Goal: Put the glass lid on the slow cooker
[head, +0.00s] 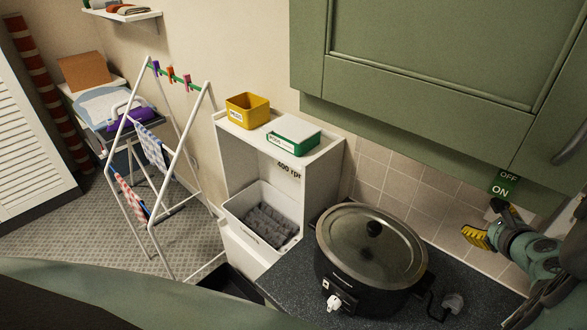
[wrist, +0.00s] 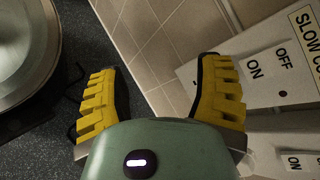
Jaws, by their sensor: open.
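The slow cooker (head: 345,290) is a dark oval pot with a white knob on its front, standing on the dark worktop. The glass lid (head: 355,245), with a metal rim and a black knob, lies over its top and looks about level. I cannot tell whether it is fully seated all round. Part of the lid's rim edge shows at the left of the wrist view (wrist: 30,60). My gripper (head: 480,237) is to the right of the cooker, near the tiled wall. Its yellow fingers are spread and empty in the wrist view (wrist: 160,95).
White switch plates (wrist: 268,65) with OFF/ON labels are close to my right finger. A plug (head: 453,302) lies on the worktop (head: 285,285). A white shelf unit stands left of the cooker.

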